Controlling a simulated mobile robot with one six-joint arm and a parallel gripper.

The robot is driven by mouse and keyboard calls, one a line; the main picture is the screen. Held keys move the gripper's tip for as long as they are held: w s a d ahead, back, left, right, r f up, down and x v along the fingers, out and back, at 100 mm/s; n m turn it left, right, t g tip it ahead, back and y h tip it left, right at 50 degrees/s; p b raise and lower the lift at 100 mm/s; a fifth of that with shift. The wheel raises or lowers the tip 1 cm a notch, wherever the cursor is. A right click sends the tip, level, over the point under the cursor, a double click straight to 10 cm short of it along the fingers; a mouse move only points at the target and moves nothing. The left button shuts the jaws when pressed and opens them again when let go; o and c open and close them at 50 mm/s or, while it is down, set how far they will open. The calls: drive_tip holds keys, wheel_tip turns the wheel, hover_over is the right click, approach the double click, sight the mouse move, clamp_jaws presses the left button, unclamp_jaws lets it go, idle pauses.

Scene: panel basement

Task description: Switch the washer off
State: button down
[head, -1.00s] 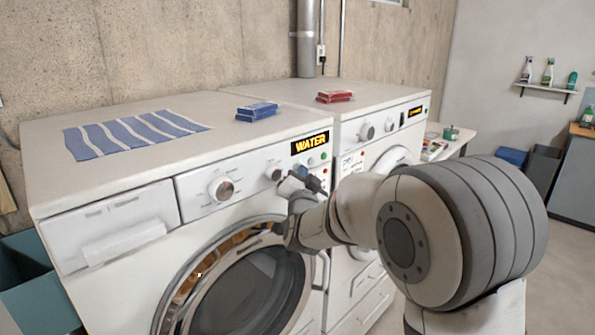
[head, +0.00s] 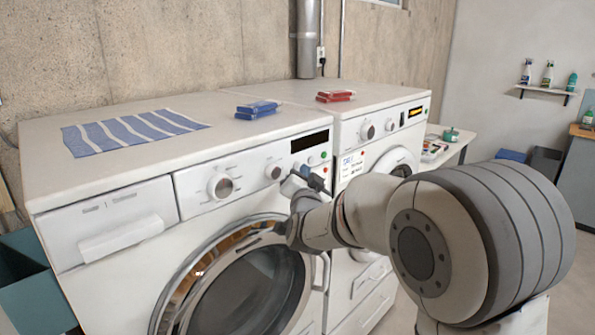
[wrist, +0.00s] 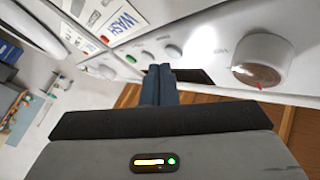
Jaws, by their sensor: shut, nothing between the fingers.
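The white washer (head: 120,205) stands at the left with its round door closed. Its display (head: 310,141) is dark, and the drum behind the door glass (head: 235,295) looks unlit. A large knob (head: 220,186) and a smaller knob (head: 273,172) sit on its panel, with a green light (head: 324,155) at the right end. My gripper (head: 312,178) is shut and empty, close in front of the panel's right part. In the wrist view the shut fingers (wrist: 160,72) point at the panel by grey buttons (wrist: 173,50); I cannot tell whether they touch.
The dryer (head: 400,125) stands right beside the washer, its display lit. A striped cloth (head: 135,130), blue boxes (head: 257,109) and red boxes (head: 334,96) lie on top. A teal bin (head: 35,285) stands at the left. A small table (head: 462,140) is beyond the dryer.

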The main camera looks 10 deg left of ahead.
drive_tip(key=s+d+b, duration=0.3)
drive_tip(key=d, duration=0.2)
drive_tip(key=shift+s+b, duration=0.3)
drive_tip(key=shift+s, duration=0.1)
drive_tip(key=shift+a, duration=0.1)
idle(0.3)
drive_tip(key=s+d+f+n+g, duration=0.2)
drive_tip(key=s+d+f+g, duration=0.3)
drive_tip(key=s, duration=0.5)
drive_tip(key=s+d+f+n+g+h, duration=0.1)
drive_tip(key=s+d+f+n+g, duration=0.1)
drive_tip(key=s+d+f+g, duration=0.4)
drive_tip(key=s+d+f+n+g+h, duration=0.1)
drive_tip(key=s+d+f+g, duration=0.4)
drive_tip(key=s, duration=1.1)
wheel_tip(320, 180, down, 3)
drive_tip(key=shift+s+d+r+n+g, duration=0.1)
drive_tip(key=shift+s+d+n+g, duration=0.15)
drive_tip(key=shift+d+n+g, duration=0.25)
